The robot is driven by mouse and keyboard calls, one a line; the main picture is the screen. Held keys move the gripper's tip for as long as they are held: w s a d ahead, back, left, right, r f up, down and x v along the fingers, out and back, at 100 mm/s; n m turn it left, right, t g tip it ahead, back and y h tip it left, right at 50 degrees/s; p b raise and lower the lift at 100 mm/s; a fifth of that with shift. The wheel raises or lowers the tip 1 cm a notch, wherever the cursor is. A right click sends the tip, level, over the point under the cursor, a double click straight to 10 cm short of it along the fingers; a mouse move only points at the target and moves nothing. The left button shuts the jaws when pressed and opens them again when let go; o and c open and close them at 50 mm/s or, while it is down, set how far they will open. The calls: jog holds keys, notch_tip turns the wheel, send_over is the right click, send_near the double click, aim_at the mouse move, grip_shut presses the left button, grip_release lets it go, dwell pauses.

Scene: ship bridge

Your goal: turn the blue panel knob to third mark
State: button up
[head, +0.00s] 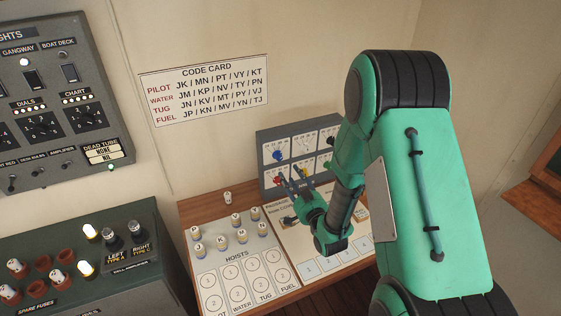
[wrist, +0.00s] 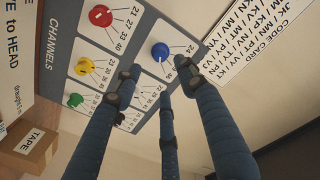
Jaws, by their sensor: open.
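The blue knob (wrist: 160,52) sits on a white plate of the grey channels panel (wrist: 62,15), with lines fanning out to number marks. The 24 mark is readable; a finger partly covers the other marks. Which mark the knob points at is too small to tell. In the head view the blue knob (head: 278,155) is at the panel's upper left. My gripper (wrist: 160,80) is open and empty, its three dark fingers spread in front of the panel near the blue knob. In the head view my gripper (head: 292,180) is just below the knob. I cannot tell whether any finger touches.
Red (wrist: 101,15), yellow (wrist: 88,66) and green (wrist: 75,100) knobs share the panel. A code card (head: 204,88) hangs on the wall. Lettered pegs (head: 222,239) stand on the desk by the hoists sheet (head: 235,272). A tape box (wrist: 30,145) is near the panel.

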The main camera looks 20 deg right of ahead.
aim_at(280, 159)
jog(key=w, duration=1)
jog(key=shift+w+d, duration=0.25)
jog(key=shift+w, duration=0.05)
jog(key=shift+c, duration=0.2)
grip_shut()
